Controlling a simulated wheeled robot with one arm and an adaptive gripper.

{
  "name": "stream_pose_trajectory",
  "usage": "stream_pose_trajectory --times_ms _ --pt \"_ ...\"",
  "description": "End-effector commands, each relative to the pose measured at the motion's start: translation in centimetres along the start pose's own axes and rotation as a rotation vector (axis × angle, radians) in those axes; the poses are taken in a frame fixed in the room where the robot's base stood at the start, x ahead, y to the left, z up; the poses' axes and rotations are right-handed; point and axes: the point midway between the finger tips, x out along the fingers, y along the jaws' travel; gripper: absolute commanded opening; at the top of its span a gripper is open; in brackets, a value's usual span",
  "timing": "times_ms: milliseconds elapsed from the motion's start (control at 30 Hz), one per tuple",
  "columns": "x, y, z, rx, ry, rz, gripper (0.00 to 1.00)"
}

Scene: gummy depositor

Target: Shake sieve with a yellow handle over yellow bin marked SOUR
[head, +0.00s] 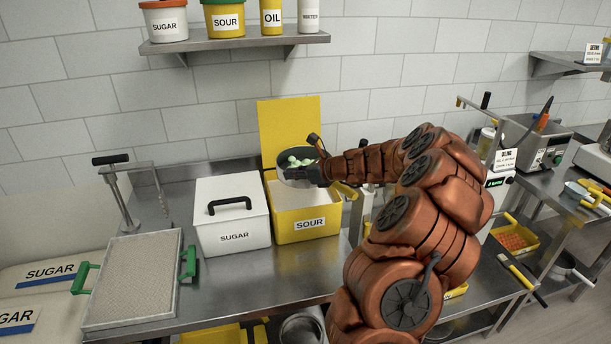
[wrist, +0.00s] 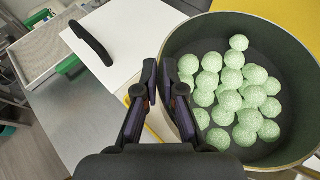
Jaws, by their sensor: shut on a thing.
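The sieve (head: 284,170) is a round, dark-walled pan holding pale green sugared-looking balls (wrist: 230,95). It hangs above the open yellow bin marked SOUR (head: 303,222), which has pale powder inside. A yellow bar, probably the sieve's handle (head: 346,190), shows below my wrist. My gripper (head: 318,172) is shut on the sieve at its side.
A closed white SUGAR bin (head: 233,222) stands directly left of the yellow bin. The yellow bin's raised lid (head: 290,125) is behind it. A tray with green handles (head: 133,278) lies at left. A shelf (head: 235,45) with containers is above.

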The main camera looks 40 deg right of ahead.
Motion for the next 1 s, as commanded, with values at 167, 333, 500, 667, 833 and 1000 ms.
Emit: stream_pose_trajectory --times_ms 167,333,500,667,833,1000 --pt "-0.3 0.0 0.6 -0.002 0.0 -0.001 0.0" --pt "-0.5 0.0 1.1 -0.002 0.0 -0.001 0.0" --pt "-0.7 0.0 1.6 -0.003 0.0 -0.001 0.0" --pt "-0.9 -0.1 2.1 -0.002 0.0 -0.002 0.0" --pt "-1.1 -0.1 2.5 -0.002 -0.001 -0.001 0.0" --pt "-1.2 0.1 2.5 -0.001 -0.001 -0.001 0.0"
